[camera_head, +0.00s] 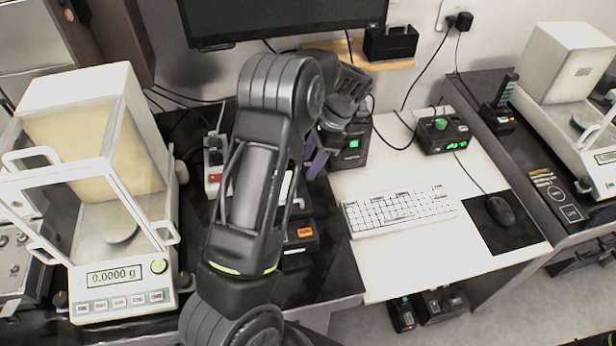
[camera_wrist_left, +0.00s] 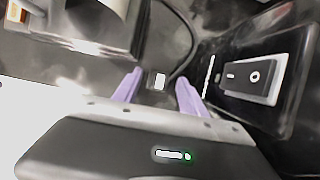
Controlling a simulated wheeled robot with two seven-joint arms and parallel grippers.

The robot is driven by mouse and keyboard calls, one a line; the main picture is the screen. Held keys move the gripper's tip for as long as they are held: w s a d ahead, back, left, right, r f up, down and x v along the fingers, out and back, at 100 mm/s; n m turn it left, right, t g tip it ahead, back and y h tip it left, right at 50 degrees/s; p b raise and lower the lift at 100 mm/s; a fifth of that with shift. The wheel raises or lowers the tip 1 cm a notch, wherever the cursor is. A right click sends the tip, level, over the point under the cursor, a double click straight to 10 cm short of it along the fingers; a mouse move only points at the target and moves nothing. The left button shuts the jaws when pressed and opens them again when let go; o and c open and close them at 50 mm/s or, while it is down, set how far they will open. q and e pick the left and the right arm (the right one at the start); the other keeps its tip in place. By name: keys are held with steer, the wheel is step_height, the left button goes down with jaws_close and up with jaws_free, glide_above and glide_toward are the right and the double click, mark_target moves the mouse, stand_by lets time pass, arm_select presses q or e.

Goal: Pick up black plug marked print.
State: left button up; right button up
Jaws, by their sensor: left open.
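I cannot make out a plug with a readable print mark in either view. My left gripper (camera_head: 318,158) is over the dark left table, beyond my arm, its purple fingers pointing down. In the left wrist view the gripper (camera_wrist_left: 158,92) is open, its two purple fingers apart. A small pale patch (camera_wrist_left: 156,80) shows between the fingertips; it may be a label on a dark plug, but the mark is unreadable. A dark cable (camera_wrist_left: 187,40) curves close by. I cannot tell whether the fingers touch anything. My arm hides part of the table. My right gripper is not in view.
A glass-sided balance (camera_head: 120,300) stands at left. A white strip with a red switch (camera_head: 213,178) lies beside my arm. A black box with an orange label (camera_head: 300,238) is near the front. The keyboard (camera_head: 400,210) and mouse (camera_head: 501,211) are at right. Black plugs (camera_head: 460,20) sit in the wall socket.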

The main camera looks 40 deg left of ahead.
arm_select(q)
steer(key=shift+x, duration=0.85)
jaws_close()
